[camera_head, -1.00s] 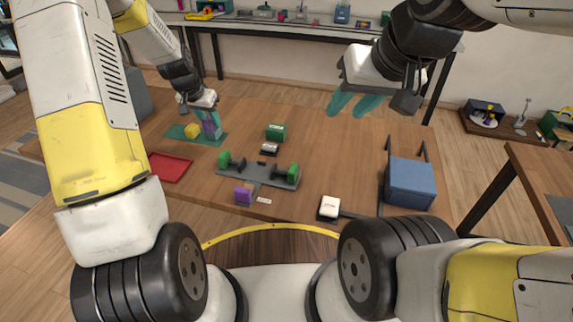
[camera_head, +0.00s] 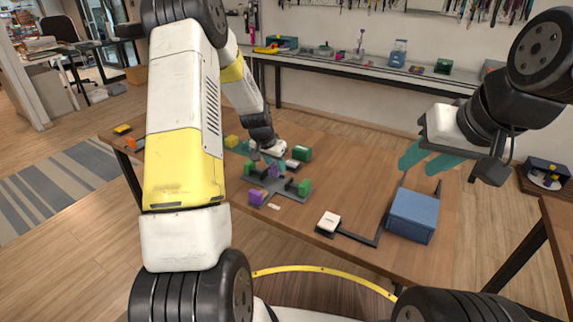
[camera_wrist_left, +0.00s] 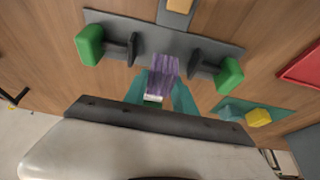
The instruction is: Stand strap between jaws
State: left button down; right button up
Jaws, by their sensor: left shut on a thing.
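My left gripper (camera_head: 266,162) is shut on a purple strap (camera_wrist_left: 165,67), held upright between the teal fingertips in the left wrist view. The strap also shows in the head view (camera_head: 275,171). The gripper is over a grey vise-like fixture (camera_wrist_left: 150,28) with two dark jaws and green end knobs (camera_wrist_left: 90,45) (camera_wrist_left: 230,75). In the wrist view the strap lines up with the gap between the jaws; I cannot tell whether its lower end touches the base. My right gripper (camera_head: 427,161) is empty, its teal fingers apart, above the table's right side.
A purple block (camera_head: 257,197) sits at the fixture's front. A green box (camera_head: 302,153) stands behind it. A white square piece (camera_head: 329,222) and a blue box (camera_head: 413,213) are to the right. A red tray (camera_wrist_left: 303,66) shows in the wrist view. The table front centre is mostly clear.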

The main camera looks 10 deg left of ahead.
aim_at(276, 174)
pick_arm(q)
jog(key=shift+f, duration=2)
jog(key=shift+f, duration=0.1)
jog(key=c, duration=1)
grip_release()
jog(key=shift+a, duration=0.1)
